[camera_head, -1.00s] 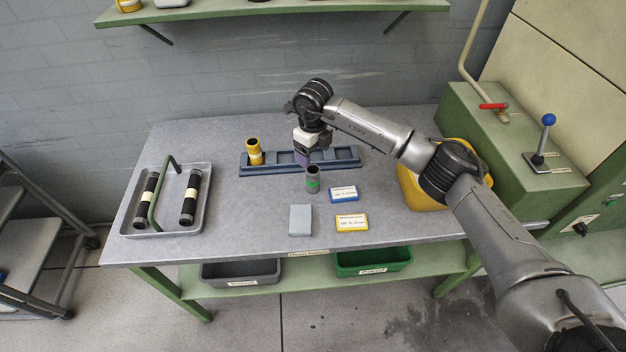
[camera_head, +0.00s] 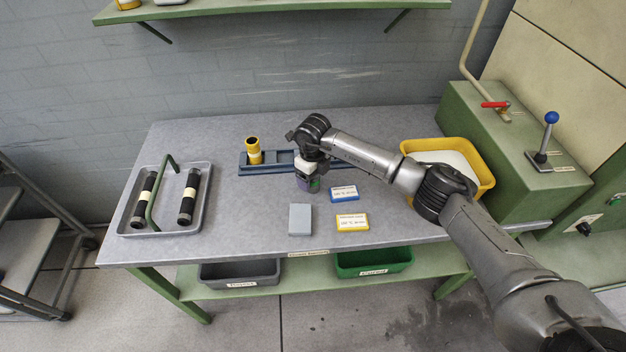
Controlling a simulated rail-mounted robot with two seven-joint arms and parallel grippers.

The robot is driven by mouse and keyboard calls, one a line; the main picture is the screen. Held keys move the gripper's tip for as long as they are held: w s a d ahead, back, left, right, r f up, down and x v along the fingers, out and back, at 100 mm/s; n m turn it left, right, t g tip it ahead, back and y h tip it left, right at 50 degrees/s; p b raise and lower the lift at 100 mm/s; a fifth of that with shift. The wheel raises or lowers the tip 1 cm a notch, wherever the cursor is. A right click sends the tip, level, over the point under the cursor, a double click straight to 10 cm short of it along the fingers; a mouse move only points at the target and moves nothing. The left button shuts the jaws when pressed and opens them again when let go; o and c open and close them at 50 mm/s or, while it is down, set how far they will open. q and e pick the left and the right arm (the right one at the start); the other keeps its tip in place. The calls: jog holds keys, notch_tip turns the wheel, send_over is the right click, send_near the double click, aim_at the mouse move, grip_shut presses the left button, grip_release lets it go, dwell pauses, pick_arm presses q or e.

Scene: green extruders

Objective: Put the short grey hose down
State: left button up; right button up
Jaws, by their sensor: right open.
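The short grey hose (camera_head: 314,187) stands upright on the grey table, with a sliver of its green band showing. My right gripper (camera_head: 307,182) is directly over it with the fingers lowered around or just in front of it; exactly how they sit is hard to tell. The jaws are open. The gripper hides most of the hose. My left gripper is not in view.
A blue rack (camera_head: 271,165) behind holds a yellow hose (camera_head: 254,151). A blue label block (camera_head: 344,193), a yellow label block (camera_head: 352,222) and a grey block (camera_head: 300,219) lie in front. A tray (camera_head: 207,200) with two black hoses is left; a yellow bin (camera_head: 484,169) is right.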

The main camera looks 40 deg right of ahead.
jog(key=shift+f, duration=0.35)
jog(key=c, duration=1.1)
jog(key=shift+r, duration=0.2)
jog(key=shift+r, duration=0.65)
notch_tip(320, 180, up, 3)
jog(key=shift+f+p, duration=0.2)
jog(key=shift+p, duration=0.2)
jog(key=shift+s+d+r+p, duration=0.2)
jog(key=shift+s+d+r, duration=0.85)
jog(key=shift+s, duration=0.65)
jog(key=shift+s+d+r+p, duration=0.25)
jog(key=shift+s+d+r, duration=0.55)
jog(key=shift+s+r, duration=0.65)
jog(key=shift+s+d+r+p, duration=0.2)
jog(key=shift+s+d+r, duration=0.75)
jog(key=shift+s, duration=1)
